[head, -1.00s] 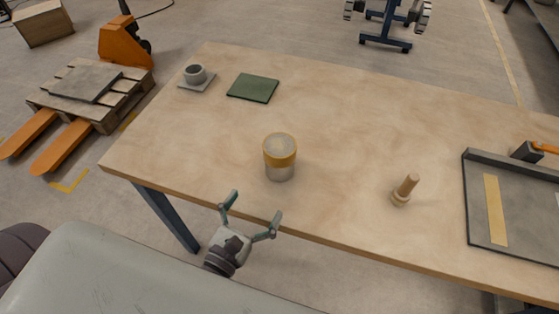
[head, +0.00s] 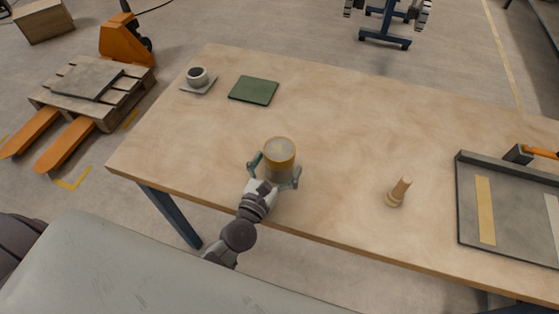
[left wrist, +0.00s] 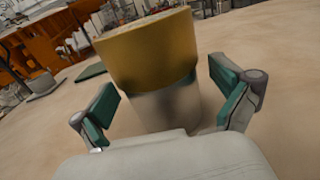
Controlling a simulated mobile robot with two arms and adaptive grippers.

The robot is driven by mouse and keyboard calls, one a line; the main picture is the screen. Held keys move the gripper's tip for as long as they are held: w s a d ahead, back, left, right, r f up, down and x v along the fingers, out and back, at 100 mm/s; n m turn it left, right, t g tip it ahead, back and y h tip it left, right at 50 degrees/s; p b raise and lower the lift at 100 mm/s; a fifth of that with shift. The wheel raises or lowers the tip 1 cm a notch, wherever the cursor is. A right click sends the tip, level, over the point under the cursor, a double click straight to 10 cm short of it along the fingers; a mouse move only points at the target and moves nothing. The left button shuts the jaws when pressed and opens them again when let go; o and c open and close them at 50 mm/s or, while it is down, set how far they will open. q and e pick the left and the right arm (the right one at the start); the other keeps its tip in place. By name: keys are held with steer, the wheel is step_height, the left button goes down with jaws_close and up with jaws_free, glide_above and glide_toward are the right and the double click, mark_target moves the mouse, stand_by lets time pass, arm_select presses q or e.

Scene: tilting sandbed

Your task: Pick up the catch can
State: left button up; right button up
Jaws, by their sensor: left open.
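The catch can (head: 280,154) stands upright on the wooden table, near its front edge, with a wide yellow band around its upper part and a pale grey lower part. In the left wrist view the can (left wrist: 150,52) fills the upper middle. My left gripper (head: 272,170) is open, with one finger on each side of the can's lower part. In the left wrist view the gripper (left wrist: 168,105) shows teal pads standing apart from the can, with a gap on the left. The can's far side is hidden. My right gripper is not in view.
A wooden peg (head: 398,192) stands right of the can. A grey tray (head: 462,205) with a yellow strip lies at the right. A green mat (head: 254,90) and a small grey cup (head: 197,76) on a plate are at the back left. The table middle is clear.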

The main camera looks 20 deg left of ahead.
mark_target(285, 140)
arm_select(q)
steer(key=shift+w, duration=0.45)
steer(key=shift+c, duration=0.3)
steer(key=c, duration=1.4)
steer(key=shift+r, duration=0.1)
step_height(285, 140, up, 4)
steer(key=p, duration=0.4)
steer(key=shift+r, duration=0.25)
steer(key=s+d+r+p, duration=0.1)
steer(key=d+r, duration=0.1)
steer(key=d, duration=0.1)
steer(key=s+d+r+p, duration=0.1)
steer(key=d+r+p, duration=0.1)
steer(key=d, duration=0.2)
steer(key=s+d+r+p, duration=0.1)
steer(key=d+r+p, duration=0.1)
steer(key=d, duration=0.2)
steer(key=shift+d+r, duration=0.2)
